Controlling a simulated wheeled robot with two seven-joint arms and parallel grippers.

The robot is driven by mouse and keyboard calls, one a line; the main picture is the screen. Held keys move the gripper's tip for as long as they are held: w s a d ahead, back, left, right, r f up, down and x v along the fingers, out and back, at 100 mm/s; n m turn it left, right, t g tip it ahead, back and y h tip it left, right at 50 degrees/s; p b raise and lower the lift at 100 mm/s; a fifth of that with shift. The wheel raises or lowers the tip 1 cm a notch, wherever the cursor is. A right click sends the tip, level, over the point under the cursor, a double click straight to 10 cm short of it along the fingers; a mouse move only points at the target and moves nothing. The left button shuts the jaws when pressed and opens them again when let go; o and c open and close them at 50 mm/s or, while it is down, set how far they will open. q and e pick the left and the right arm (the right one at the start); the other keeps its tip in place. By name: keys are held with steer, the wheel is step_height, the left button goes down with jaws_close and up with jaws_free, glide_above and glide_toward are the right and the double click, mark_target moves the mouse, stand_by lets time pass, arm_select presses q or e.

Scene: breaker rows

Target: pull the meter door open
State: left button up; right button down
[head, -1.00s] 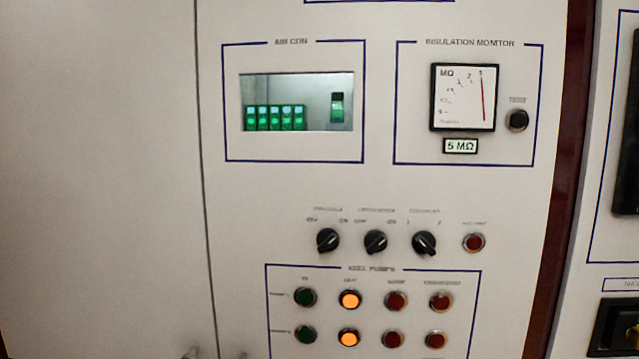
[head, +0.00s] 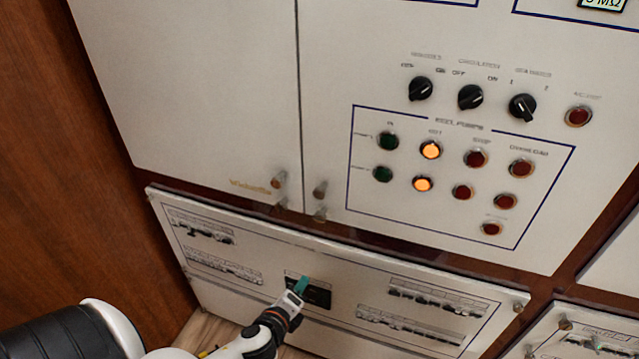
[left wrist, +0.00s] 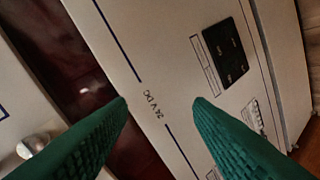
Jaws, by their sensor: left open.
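The white upper door (head: 400,45) carries dials, lamps and buttons. A small metal knob (head: 319,188) sits at its lower left corner. My left gripper (head: 300,286), with green fingers, is in front of the lower breaker panel (head: 270,255), below and left of the knob's door. A blurred silver knob (left wrist: 40,145) shows at lower left there. I cannot tell which knob that is. My right gripper is not in view.
A plain white door (head: 190,80) with its own knob (head: 278,180) is left of the dial door. A dark wood strip separates the upper doors from the lower panel. A wood wall (head: 60,180) is at the left. Another panel (head: 590,335) is at lower right.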

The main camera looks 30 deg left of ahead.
mark_target(318, 195)
arm_select(q)
step_height(318, 195, up, 21)
steer(key=d+m+t+p, duration=0.1)
steer(key=d+m+t, duration=0.1)
steer(key=m+t, duration=0.3)
steer(key=shift+y, duration=0.5)
steer(key=p+x, duration=0.3)
steer(key=x, duration=0.8)
steer(key=shift+a+r, duration=0.15)
steer(key=shift+w+a, duration=0.15)
steer(key=shift+w, duration=0.55)
steer(key=shift+c, duration=0.5)
jaws_close()
